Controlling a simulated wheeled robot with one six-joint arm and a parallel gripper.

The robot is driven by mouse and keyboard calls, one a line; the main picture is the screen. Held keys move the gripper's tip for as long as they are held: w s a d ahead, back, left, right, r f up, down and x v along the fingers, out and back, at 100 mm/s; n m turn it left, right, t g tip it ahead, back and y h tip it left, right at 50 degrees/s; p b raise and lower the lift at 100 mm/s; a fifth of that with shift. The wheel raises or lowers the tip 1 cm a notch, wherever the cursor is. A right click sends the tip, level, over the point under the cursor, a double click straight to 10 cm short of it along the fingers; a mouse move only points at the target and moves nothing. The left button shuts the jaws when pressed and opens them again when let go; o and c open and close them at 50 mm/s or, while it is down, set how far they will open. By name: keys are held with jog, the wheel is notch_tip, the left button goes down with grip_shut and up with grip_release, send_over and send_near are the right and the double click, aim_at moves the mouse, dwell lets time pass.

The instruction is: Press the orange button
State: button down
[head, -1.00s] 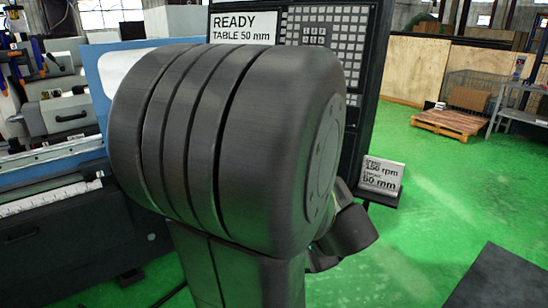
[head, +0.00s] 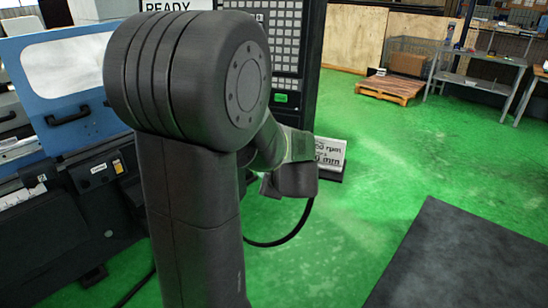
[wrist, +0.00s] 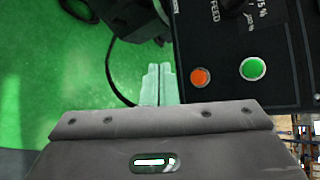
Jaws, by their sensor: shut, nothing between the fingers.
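The orange button (wrist: 200,77) is round and sits on a black control panel (wrist: 232,98) in the wrist view, left of a larger green button (wrist: 252,68). My gripper (wrist: 158,72) is shut and empty, its two pale fingers side by side. In that view the fingertips lie left of the orange button, past the panel's left edge, over green floor. No contact with the button shows. In the head view my arm hides part of the machine, and I cannot make out the fingers or the orange button on the panel there.
A grey keypad panel (head: 286,38) stands behind my arm. A small sign (head: 330,155) stands right of my wrist. The blue machine door (head: 70,75) is at left. Green floor is open at right, with a dark mat (head: 450,255), a pallet (head: 391,88) and a metal table (head: 480,60).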

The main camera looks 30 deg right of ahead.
jog(key=w+d+f+p, duration=0.1)
jog(key=w+d, duration=0.5)
jog(key=shift+f, duration=0.25)
jog(key=shift+w+d, duration=0.15)
dwell(2.0)
jog(key=shift+w+d+f, duration=0.1)
jog(key=shift+w+d, duration=0.1)
jog(key=shift+w+d+b, duration=0.25)
jog(key=shift+d+b, duration=0.05)
dwell(0.8)
jog(key=shift+s+a, duration=0.1)
jog(key=shift+s+a+b, duration=0.35)
jog(key=shift+s+a, duration=0.15)
dwell(0.4)
